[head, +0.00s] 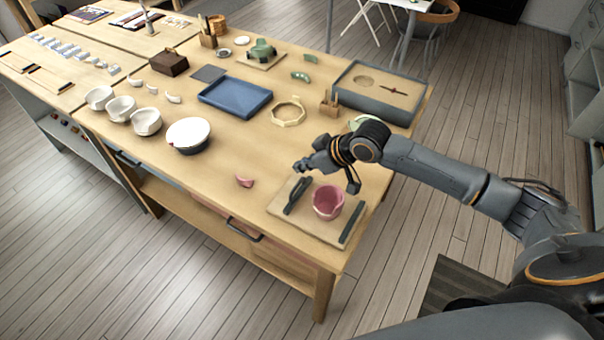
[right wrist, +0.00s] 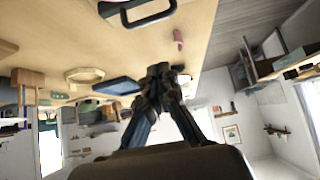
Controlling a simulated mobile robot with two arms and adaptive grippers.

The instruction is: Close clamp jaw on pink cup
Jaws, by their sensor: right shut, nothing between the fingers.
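The pink cup (head: 327,202) stands upright on a light wooden clamp board at the front right corner of the table. A dark clamp jaw (head: 297,195) is left of the cup, with a visible gap between them. A second dark bar (head: 352,223) is right of the cup. My right gripper (head: 303,165) is above and behind the left jaw, apart from it. In the right wrist view its fingers (right wrist: 158,75) are together and empty. A dark handle-like part (right wrist: 137,13) shows at the top of that view. My left gripper is out of view.
A pink shard (head: 244,181) lies left of the clamp board (head: 318,232). A white bowl (head: 188,135), a blue tray (head: 235,97), an octagonal wooden ring (head: 287,112) and a grey sand tray (head: 377,92) are farther back. The table between shard and bowl is clear.

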